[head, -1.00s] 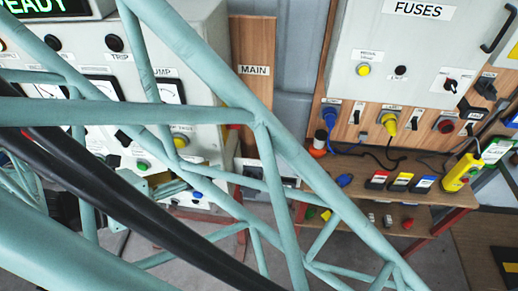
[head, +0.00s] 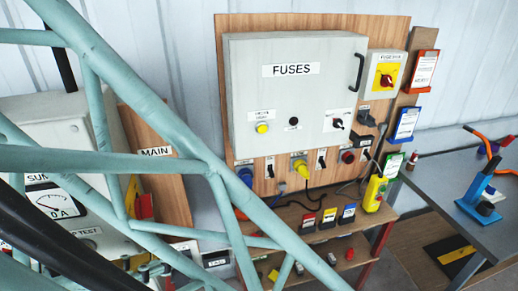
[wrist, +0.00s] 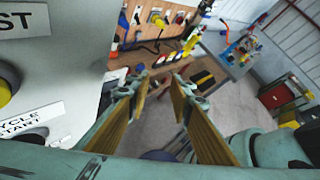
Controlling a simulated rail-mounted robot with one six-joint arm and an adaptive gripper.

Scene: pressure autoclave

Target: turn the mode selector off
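No label that I can read names the mode selector. A small black rotary knob (head: 337,122) with a label above it sits on the right part of the grey FUSES box (head: 292,95) in the head view; its label is too small to read. A red rotary switch on a yellow plate (head: 385,80) is on a separate box to the right. My gripper (wrist: 160,88) shows in the wrist view, its two fingers apart with nothing between them. It is beside a grey panel with a CYCLE START label (wrist: 30,121). The head view does not show my gripper.
My teal lattice arm crosses the left of the head view and hides part of the MAIN board (head: 157,158) and meter panel (head: 65,200). A yellow pendant (head: 375,193) stands at the shelf's right end. A grey table (head: 455,175) holds a blue tool (head: 478,195).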

